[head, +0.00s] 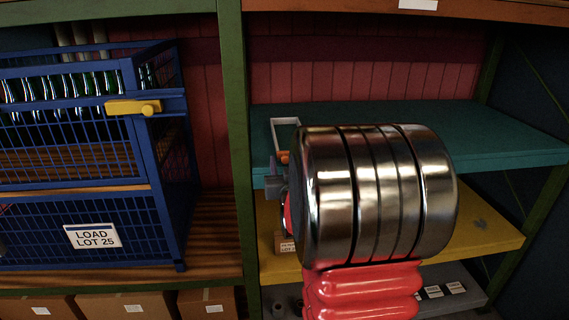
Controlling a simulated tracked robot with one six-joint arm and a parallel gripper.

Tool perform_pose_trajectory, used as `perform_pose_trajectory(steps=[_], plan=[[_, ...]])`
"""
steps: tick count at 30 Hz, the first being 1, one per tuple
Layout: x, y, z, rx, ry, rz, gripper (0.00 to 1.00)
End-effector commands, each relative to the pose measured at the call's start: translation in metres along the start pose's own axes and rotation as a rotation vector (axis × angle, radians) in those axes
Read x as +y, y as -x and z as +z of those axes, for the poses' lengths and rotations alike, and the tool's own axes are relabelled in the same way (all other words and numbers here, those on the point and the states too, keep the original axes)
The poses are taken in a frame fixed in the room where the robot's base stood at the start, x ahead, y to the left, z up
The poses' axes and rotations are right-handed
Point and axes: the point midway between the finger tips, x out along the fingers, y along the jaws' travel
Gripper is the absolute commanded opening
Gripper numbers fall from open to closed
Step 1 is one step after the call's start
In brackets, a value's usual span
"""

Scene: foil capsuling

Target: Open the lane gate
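A pale rectangular frame (284,122) stands at the left front of the teal shelf, with a small orange piece (283,157) below it. It may be the lane gate, but I cannot tell for sure, nor whether it is open. My metal and red arm covers much of the area to its right. Grey parts that look like my gripper (274,181) show left of the arm, just below the orange piece. The arm hides most of them, so finger opening and any contact are unclear.
A blue mesh cage (70,185) with a yellow latch (133,108) and green bottles (60,88) stands at left. A green post (236,150) separates it from the teal shelf (470,135) and yellow shelf (490,235). Cardboard boxes (130,306) lie below. The teal shelf's right side is clear.

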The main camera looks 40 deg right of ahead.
Motion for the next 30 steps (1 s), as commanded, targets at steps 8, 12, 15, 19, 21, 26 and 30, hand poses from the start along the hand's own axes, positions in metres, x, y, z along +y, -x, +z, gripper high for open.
perform_pose_trajectory(steps=[8, 12, 15, 19, 21, 26, 30], plan=[[0.0082, 0.0008, -0.0002, 0.0, 0.0, 0.014, 0.33], [0.0091, 0.001, -0.0002, 0.0, 0.0, 0.015, 0.23], [0.0092, 0.001, -0.0002, 0.0, 0.0, 0.016, 0.16], [0.0091, 0.001, -0.0003, 0.0, 0.001, 0.015, 0.07], [0.0091, 0.001, -0.0003, 0.0, 0.001, 0.015, 0.02], [0.0089, 0.001, -0.0003, 0.001, 0.001, 0.015, 0.0], [0.0089, 0.001, -0.0003, 0.001, 0.001, 0.014, 0.0]])
